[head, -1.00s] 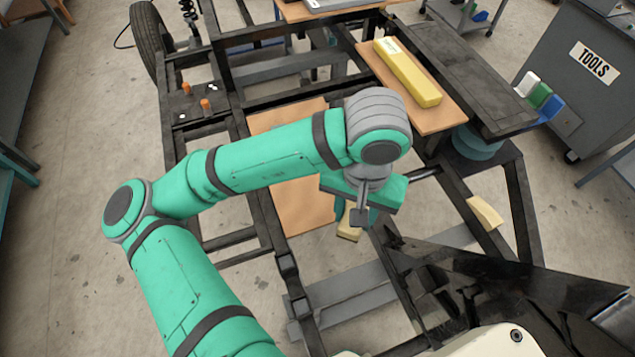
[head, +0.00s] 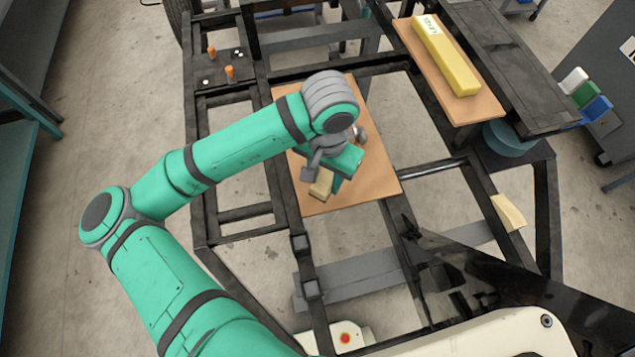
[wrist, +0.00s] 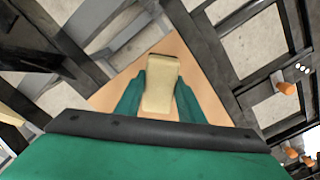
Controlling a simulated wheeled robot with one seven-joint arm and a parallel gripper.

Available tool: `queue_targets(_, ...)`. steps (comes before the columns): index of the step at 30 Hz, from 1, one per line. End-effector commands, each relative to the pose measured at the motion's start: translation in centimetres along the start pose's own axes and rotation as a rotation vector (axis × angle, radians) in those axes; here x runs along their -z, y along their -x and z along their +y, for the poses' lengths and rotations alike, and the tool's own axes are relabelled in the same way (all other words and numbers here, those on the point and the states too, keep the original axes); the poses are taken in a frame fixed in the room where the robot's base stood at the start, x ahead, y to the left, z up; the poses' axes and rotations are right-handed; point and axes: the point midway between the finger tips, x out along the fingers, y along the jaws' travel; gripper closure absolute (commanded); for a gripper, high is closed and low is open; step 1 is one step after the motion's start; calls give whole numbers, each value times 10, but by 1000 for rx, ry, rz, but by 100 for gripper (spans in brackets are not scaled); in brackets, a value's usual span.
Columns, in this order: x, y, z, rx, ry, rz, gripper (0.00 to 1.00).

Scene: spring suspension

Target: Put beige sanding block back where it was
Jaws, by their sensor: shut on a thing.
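The beige sanding block (head: 321,185) is between the fingers of my gripper (head: 335,180). In the wrist view the block (wrist: 161,83) sits between the two green fingertips (wrist: 160,90), which are shut on its sides. Behind the block is an orange-brown board (head: 375,178) lying across the dark frame; it also shows in the wrist view (wrist: 205,75). In the head view the block is over the board's near left part. I cannot tell whether it touches the board. My wrist hides part of the board.
A long yellow block (head: 447,58) lies on another board (head: 487,106) at upper right. A pale yellow piece (head: 508,212) rests on the frame's right rail. Orange pegs (head: 230,73) stand on a dark plate at upper left. Open gaps lie between the frame bars.

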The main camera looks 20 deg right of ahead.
Motion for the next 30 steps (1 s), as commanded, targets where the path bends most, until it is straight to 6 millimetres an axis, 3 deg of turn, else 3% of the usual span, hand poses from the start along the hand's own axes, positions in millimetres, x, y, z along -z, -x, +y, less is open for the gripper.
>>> queue_targets(10, -2, -26, -24, 0, 7, -1, 86)
queue_targets(16, -1, -51, -22, 1, 4, -1, 86)
queue_targets(29, -1, -57, -20, 0, 2, 0, 86)
queue_targets(30, -1, -57, -20, 0, 1, 0, 58)
